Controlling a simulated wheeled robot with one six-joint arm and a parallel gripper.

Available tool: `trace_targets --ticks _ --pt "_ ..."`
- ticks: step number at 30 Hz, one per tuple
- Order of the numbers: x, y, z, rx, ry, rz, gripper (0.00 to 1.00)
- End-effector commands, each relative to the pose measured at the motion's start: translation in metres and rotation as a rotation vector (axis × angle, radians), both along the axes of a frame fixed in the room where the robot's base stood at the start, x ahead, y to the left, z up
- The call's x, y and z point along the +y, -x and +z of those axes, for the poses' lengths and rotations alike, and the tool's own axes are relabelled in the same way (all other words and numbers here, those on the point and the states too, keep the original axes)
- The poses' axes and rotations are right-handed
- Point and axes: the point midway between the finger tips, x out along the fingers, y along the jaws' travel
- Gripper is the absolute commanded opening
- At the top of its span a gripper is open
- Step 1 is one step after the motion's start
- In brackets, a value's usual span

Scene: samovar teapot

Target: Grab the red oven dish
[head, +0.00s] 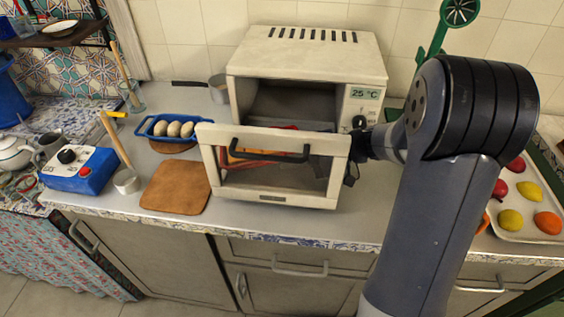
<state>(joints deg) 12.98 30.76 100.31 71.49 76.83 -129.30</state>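A red dish (258,155) shows in part through the window of the white oven's lowered door (205,150), with something orange-brown in it. The door's frame and dark handle (268,150) hide much of the dish, and I cannot tell exactly what it rests on. The white oven (305,57) has its front opening uncovered above the door. My gripper (335,168) is at the right end of the door, partly behind it, to the right of the dish.
A blue dish (150,131) with several pale oval things stands left of the oven. A brown board (175,187), a small pot (218,88) and a blue box (80,172) are also left. A tray of fruit (525,232) is at right.

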Motion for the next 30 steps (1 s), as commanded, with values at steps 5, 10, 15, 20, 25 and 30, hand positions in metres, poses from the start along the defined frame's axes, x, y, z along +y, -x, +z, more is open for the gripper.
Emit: trace_targets --ticks 5,10,15,20,25,30 --pt "0.0000 0.0000 0.0002 0.000 0.000 0.000 0.25" --pt "0.0000 0.0000 0.0002 0.000 0.000 0.000 0.39" --pt "0.0000 0.0000 0.0002 0.000 0.000 0.000 0.53" --pt "0.0000 0.0000 0.0002 0.000 0.000 0.000 0.66" --pt "0.0000 0.0000 0.0002 0.000 0.000 0.000 0.80" --pt "0.0000 0.0000 0.0002 0.000 0.000 0.000 0.94"
